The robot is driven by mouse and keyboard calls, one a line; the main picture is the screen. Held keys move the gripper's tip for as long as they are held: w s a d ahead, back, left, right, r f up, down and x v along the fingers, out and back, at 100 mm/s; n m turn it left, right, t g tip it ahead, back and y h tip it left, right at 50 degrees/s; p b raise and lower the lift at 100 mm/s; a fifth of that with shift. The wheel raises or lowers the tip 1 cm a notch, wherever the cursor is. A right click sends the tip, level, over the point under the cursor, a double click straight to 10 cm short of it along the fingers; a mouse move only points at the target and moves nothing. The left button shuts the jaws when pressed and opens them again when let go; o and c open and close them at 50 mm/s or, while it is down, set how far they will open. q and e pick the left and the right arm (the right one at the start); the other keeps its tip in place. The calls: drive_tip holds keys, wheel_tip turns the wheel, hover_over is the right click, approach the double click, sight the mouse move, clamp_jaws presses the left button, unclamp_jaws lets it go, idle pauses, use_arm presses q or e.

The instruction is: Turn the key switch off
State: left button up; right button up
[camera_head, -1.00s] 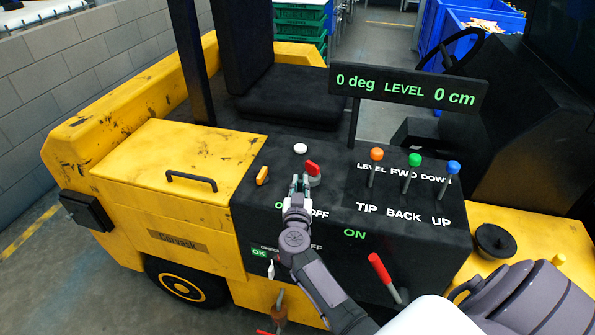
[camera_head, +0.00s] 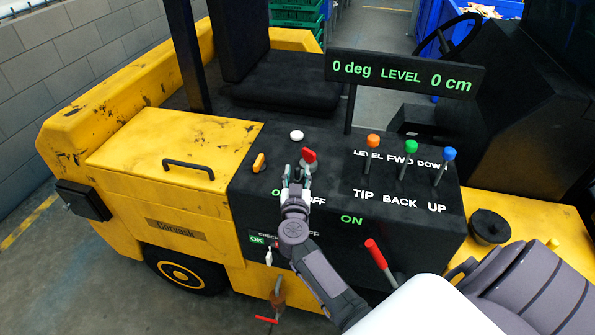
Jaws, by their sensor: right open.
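The red-handled key switch (camera_head: 309,156) stands on a grey base on the black control panel, above the ON/OFF lettering. The ON label is partly hidden by my gripper. My right gripper (camera_head: 297,169) is open with its fingertips just below and left of the red handle. Its right finger overlaps the switch in the picture, and I cannot tell whether they touch. My left gripper is not in view.
Orange, green and blue levers stand to the right under a display (camera_head: 403,75). A red lever (camera_head: 376,253) stands at the lower right.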

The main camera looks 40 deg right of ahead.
drive_tip(key=v, duration=1.1)
